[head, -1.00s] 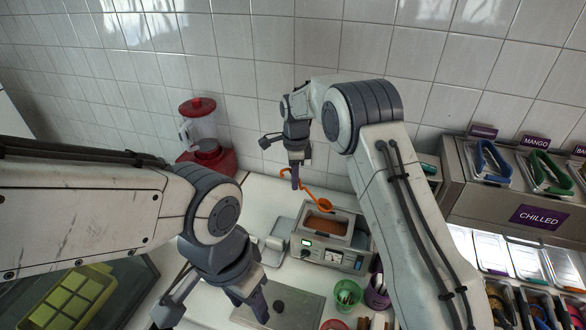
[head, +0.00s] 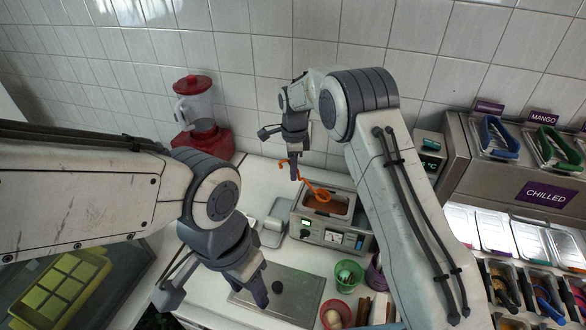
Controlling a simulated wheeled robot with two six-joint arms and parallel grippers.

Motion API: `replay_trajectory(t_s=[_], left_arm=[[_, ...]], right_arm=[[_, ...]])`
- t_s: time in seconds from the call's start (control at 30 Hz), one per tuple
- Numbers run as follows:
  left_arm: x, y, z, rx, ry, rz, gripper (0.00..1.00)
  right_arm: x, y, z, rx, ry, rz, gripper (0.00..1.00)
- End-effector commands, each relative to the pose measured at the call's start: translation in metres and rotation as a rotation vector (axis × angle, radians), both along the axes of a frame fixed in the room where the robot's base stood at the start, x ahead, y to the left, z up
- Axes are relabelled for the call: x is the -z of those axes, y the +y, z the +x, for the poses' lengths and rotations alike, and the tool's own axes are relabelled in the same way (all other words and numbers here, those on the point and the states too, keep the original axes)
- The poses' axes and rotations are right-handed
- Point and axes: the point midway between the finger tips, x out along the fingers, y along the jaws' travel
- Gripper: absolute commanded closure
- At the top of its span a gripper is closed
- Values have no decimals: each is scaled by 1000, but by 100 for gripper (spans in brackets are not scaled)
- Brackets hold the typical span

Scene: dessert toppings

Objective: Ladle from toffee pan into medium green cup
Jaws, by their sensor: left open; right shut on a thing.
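My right gripper (head: 293,170) is shut on the handle of an orange ladle (head: 308,187), behind and left of the toffee pan. The ladle's bowl shows over the back part of the pan (head: 344,210), which holds brown toffee in a metal warmer. I cannot tell whether the bowl touches the toffee. A green cup (head: 348,274) stands in front of the warmer, to the right; its size class is unclear. My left gripper (head: 213,296) is open and empty, above the left part of a grey board.
A purple cup (head: 375,277) is partly hidden by my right arm. A red bowl (head: 334,314) stands near the front. The grey board (head: 297,304) lies before the warmer (head: 331,234). A red blender (head: 196,107) stands at the back left, and topping bins line the right.

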Motion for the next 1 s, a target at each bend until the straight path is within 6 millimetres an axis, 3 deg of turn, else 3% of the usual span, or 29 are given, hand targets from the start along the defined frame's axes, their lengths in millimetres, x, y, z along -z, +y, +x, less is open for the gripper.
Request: replay_trajectory(t_s=[1.0], left_arm=[[54, 0, 0, -3, 0, 0, 50]], right_arm=[[74, 0, 0, 0, 1, 0, 100]])
